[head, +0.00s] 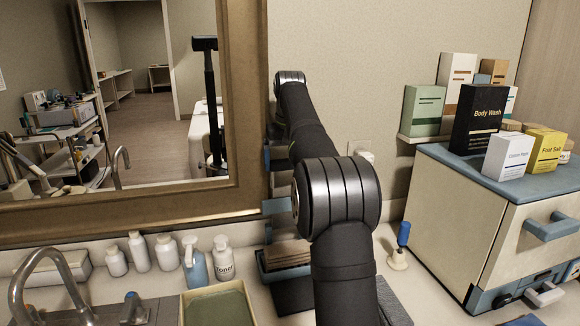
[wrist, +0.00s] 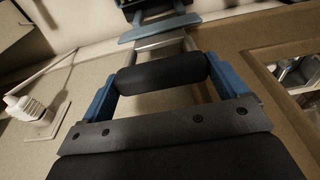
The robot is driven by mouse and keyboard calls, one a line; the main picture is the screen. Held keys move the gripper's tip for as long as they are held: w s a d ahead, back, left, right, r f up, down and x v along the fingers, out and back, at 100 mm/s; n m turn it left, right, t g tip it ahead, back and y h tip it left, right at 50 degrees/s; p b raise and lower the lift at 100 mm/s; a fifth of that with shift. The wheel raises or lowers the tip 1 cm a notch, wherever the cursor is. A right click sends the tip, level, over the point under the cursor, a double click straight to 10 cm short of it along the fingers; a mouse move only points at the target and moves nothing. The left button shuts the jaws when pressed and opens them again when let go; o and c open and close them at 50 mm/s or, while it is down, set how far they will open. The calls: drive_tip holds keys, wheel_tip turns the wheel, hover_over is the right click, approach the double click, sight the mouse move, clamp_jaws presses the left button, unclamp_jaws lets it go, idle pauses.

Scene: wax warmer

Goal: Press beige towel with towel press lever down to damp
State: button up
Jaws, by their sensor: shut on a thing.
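My gripper (wrist: 163,76) has two blue fingers and a dark bar with screws across its base. It is shut on a black cylindrical grip (wrist: 163,74), which looks like the lever's handle, lying between the fingers. Metal rods (wrist: 158,48) and a blue crosspiece (wrist: 160,27) show beyond the grip. In the head view my arm hides the gripper and most of the press. A blue part of the press (head: 275,207) shows left of the arm. Brownish-beige folded towel layers (head: 287,252) lie in a blue tray below. I cannot tell how far down the lever is.
A mirror (head: 130,95) hangs on the left. Small bottles (head: 140,252), a faucet (head: 45,265) and a green-topped tray (head: 218,305) line the counter. At right, a small blue-handled item (head: 402,240) stands beside a cream cabinet (head: 455,215) bearing boxes.

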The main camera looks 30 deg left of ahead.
drive_tip(key=shift+w+a+r, duration=0.15)
drive_tip(key=shift+w+a, duration=0.4)
drive_tip(key=o, duration=1.1)
drive_tip(key=shift+r, duration=0.1)
drive_tip(key=shift+s+d+r, duration=0.15)
drive_tip(key=shift+r, duration=1.05)
drive_tip(key=shift+s+d+r, duration=0.1)
drive_tip(key=shift+s+r, duration=0.05)
drive_tip(key=shift+r, duration=1)
drive_tip(key=shift+s+d+r, duration=0.15)
drive_tip(key=shift+r, duration=1.05)
